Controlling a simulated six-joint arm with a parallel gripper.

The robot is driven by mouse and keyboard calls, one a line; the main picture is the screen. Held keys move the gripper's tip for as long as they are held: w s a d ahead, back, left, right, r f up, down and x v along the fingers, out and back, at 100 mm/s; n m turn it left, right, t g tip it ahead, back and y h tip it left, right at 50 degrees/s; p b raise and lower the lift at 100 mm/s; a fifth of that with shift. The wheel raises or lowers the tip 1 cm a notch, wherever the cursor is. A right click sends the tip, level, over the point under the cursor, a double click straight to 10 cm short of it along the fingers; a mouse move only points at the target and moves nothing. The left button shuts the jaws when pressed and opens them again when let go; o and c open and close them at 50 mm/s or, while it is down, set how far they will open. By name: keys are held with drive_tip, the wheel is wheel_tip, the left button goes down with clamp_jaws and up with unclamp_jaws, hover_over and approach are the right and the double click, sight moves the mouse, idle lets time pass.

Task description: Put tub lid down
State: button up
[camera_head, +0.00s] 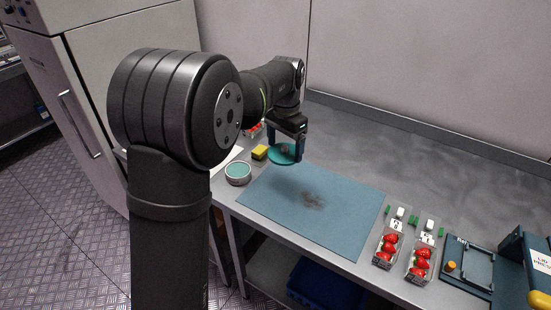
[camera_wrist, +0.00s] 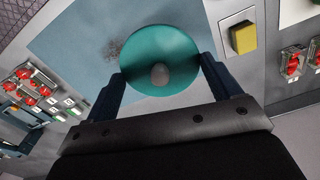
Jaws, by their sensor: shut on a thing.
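The tub lid (camera_head: 283,156) is a round teal disc with a pale grey knob in its middle. My gripper (camera_head: 287,148) is over the back left of the table. In the wrist view the teal lid (camera_wrist: 158,50) lies between the two dark blue fingers of my gripper (camera_wrist: 162,77), which are shut on it. The head view does not clearly show whether the lid is clear of the surface. A round tub (camera_head: 238,172) with a teal inside and a pale rim stands to the left, apart from the lid.
A yellow sponge (camera_head: 260,152) lies close to the left of the lid. A blue mat (camera_head: 318,206) with a dark smudge covers the table's middle. Strawberry punnets (camera_head: 387,246) and a press (camera_head: 535,262) stand at the right. The grey table (camera_head: 400,165) is clear behind the mat.

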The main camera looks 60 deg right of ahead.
drive_tip(key=s+d+f, duration=0.2)
drive_tip(key=s+d, duration=0.5)
drive_tip(key=w+d+f, duration=0.1)
drive_tip(key=w+f, duration=0.1)
drive_tip(key=w, duration=0.1)
drive_tip(key=w+f, duration=0.2)
drive_tip(key=w, duration=0.2)
drive_tip(key=w+d+f, duration=0.1)
drive_tip(key=w+f, duration=0.1)
drive_tip(key=w, duration=0.2)
drive_tip(key=shift+w+d+f, duration=0.1)
drive_tip(key=shift+d+f, duration=0.2)
drive_tip(key=shift+f, duration=0.1)
drive_tip(key=shift+w+f, duration=0.1)
drive_tip(key=shift+f, duration=1.95)
drive_tip(key=shift+f, duration=0.15)
drive_tip(key=o, duration=0.9)
drive_tip(key=shift+c, duration=0.2)
